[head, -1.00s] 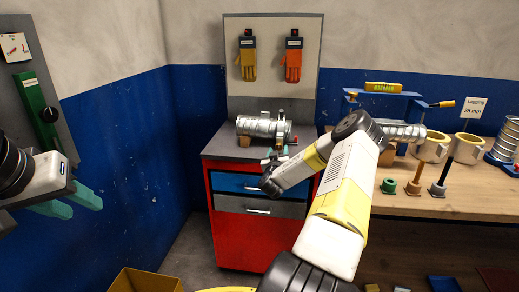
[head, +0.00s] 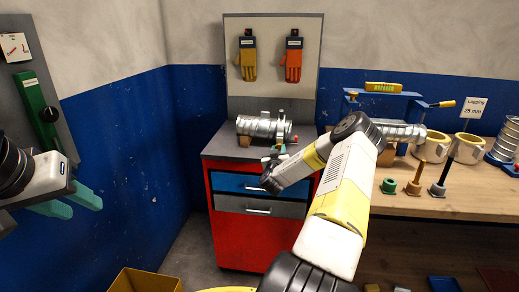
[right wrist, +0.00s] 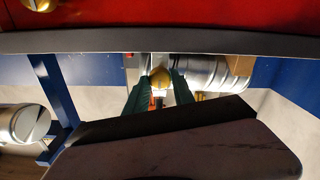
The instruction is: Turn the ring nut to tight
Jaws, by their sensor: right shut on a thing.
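A silvery spiral duct (head: 258,128) lies on top of the red cabinet. A clamp ring (head: 281,128) goes around it near its right end. My right gripper (head: 279,150) is at the front of the duct by this ring, and its hand hides much of the contact. In the right wrist view its two green fingers (right wrist: 158,92) are shut on a small yellowish piece (right wrist: 160,77), which I take as the ring nut; its turn position is not readable. The duct (right wrist: 200,73) shows beside it. My left gripper (head: 68,201) is open and empty at the far left.
The cabinet (head: 235,232) has a blue and a grey drawer. A wooden bench (head: 460,200) at the right carries another duct (head: 402,132), pale rings (head: 433,147) and small upright posts. A yellow bin (head: 146,281) is at the bottom. Gloves hang on the back panel.

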